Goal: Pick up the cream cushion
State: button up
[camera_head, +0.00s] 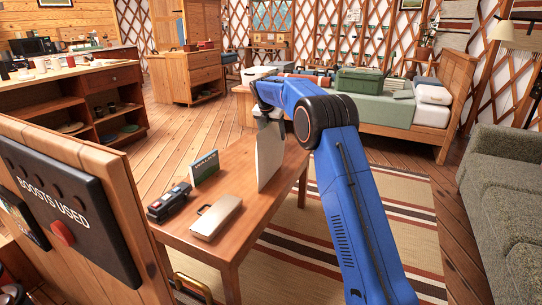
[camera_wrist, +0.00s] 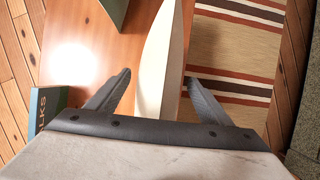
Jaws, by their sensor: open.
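The cream cushion (camera_head: 271,152) stands upright on edge near the right side of the small wooden table (camera_head: 190,222). In the wrist view it shows as a pale, narrow shape (camera_wrist: 166,50) seen from above. My gripper (camera_head: 268,118) is above it, at its top edge. In the wrist view my gripper (camera_wrist: 156,80) is open, with one dark finger on each side of the cushion. I cannot tell whether either finger touches it. The cushion's lower near end is hidden behind my gripper body in the wrist view.
On the table are a green book (camera_head: 204,166), a black device (camera_head: 169,202) and a pale metallic case (camera_head: 216,216). A dark panel (camera_head: 70,212) stands at left. A grey sofa (camera_head: 500,190) is at right, a bed (camera_head: 405,112) behind. The striped rug (camera_head: 400,225) looks clear.

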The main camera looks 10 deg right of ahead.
jog(key=shift+f, duration=0.25)
dwell(0.6)
jog(key=c, duration=1.8)
